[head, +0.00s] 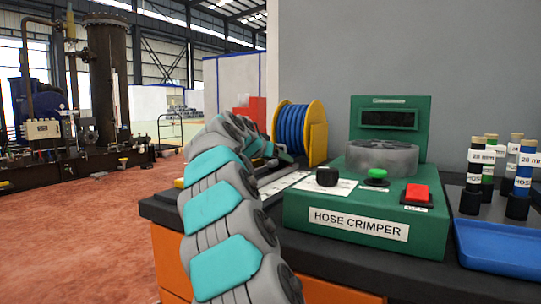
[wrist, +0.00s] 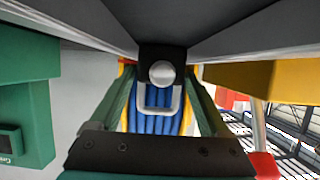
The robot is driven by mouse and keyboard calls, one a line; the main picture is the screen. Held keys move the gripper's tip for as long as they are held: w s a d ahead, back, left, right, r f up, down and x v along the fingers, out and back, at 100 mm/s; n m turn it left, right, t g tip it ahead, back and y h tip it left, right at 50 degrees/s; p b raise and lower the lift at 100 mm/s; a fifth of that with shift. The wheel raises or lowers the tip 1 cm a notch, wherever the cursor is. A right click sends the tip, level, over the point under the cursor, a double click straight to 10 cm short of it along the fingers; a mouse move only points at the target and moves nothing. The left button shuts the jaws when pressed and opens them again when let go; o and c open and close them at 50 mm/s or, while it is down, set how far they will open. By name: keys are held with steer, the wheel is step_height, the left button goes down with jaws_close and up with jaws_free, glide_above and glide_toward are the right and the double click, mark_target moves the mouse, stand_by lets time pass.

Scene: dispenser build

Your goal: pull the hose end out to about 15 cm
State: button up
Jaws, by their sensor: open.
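The blue hose (head: 291,126) is wound on a yellow reel (head: 317,133) at the back of the bench in the head view. In the wrist view the blue coils (wrist: 153,122) show between my fingers. A black block with a pale round tip (wrist: 162,73) and a light U-shaped loop (wrist: 142,97) sits in front of them; it looks like the hose end, but I cannot tell for sure. My gripper (wrist: 160,78) is open, its two fingers on either side of this piece and apart from it.
A green hose crimper (head: 365,220) stands right of the reel, with a red button (head: 417,193) and a green knob (head: 376,174). Labelled bottle-like pieces (head: 474,180) and a blue tray (head: 500,250) are at the far right. Open floor (head: 90,220) lies to the left.

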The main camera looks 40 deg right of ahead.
steer(key=shift+x, duration=0.75)
steer(key=shift+c, duration=0.2)
jaws_close()
